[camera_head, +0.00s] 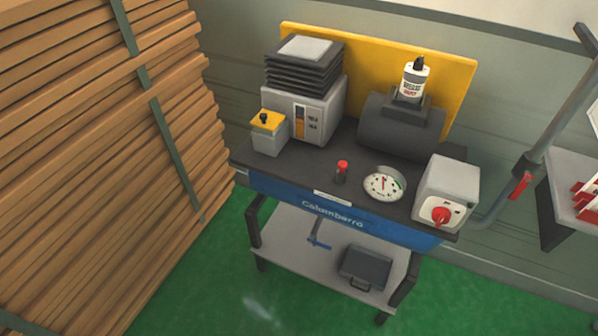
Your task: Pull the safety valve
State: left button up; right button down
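No part is labelled as the safety valve, so I cannot tell for sure which it is. A small upright red-capped part (342,170) stands on the dark top of the workbench (315,180), left of a round white gauge (384,184). A red lever (520,186) sits on the grey pipe to the right of the bench. Neither of my grippers shows in the head view.
A white box with a red knob (441,216) stands at the bench's right end. A grey machine (306,106), a small yellow-topped box (268,133) and a dark cylinder (385,132) stand behind. Stacked planks (90,150) fill the left. Green floor is clear in front.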

aim_at(342, 166)
jog(key=j+z, duration=0.35)
jog(key=j, duration=1.95)
